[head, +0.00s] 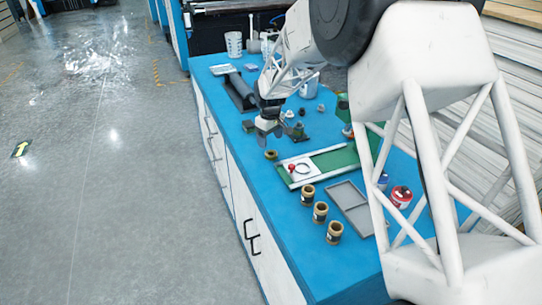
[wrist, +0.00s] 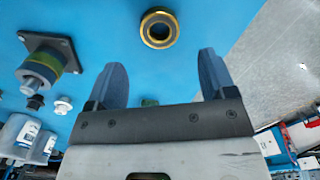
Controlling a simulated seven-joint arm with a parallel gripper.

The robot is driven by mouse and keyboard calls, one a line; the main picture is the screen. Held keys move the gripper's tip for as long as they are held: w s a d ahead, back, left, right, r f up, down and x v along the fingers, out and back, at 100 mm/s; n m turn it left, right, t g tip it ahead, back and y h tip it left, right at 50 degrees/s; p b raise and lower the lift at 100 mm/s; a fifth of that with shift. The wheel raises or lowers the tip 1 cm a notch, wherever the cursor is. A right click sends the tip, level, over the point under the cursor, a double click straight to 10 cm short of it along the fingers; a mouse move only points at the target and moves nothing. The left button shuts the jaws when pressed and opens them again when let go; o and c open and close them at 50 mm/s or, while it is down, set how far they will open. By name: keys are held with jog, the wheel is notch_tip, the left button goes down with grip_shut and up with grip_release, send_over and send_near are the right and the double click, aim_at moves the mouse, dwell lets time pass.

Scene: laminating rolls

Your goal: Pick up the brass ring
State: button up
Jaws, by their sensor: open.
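The brass ring (wrist: 147,30) lies flat on the blue bench top near the top middle of the wrist view, with a dark inner band and an open centre. In the head view a small brass ring (head: 271,155) sits near the bench's left edge, just below my gripper (head: 268,130). In the wrist view my gripper (wrist: 161,62) is open, with its two dark fingers apart and nothing between them. The ring shows beyond the fingertips, roughly centred across the gap, and is not touched.
A dark square flange with a green-banded stem (wrist: 50,64) stands left of the fingers. In the head view, a green and white board (head: 325,161), several brass fittings (head: 320,212), a grey tray (head: 348,199) and a red tin (head: 401,197) lie nearer. The bench edge is close to the ring.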

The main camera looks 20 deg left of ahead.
aim_at(270, 151)
jog(key=shift+f, duration=0.5)
jog(key=shift+a+f, duration=0.1)
jog(key=shift+f, duration=2.5)
jog(key=c, duration=1.1)
jog(key=shift+o, duration=0.2)
notch_tip(270, 151, up, 10)
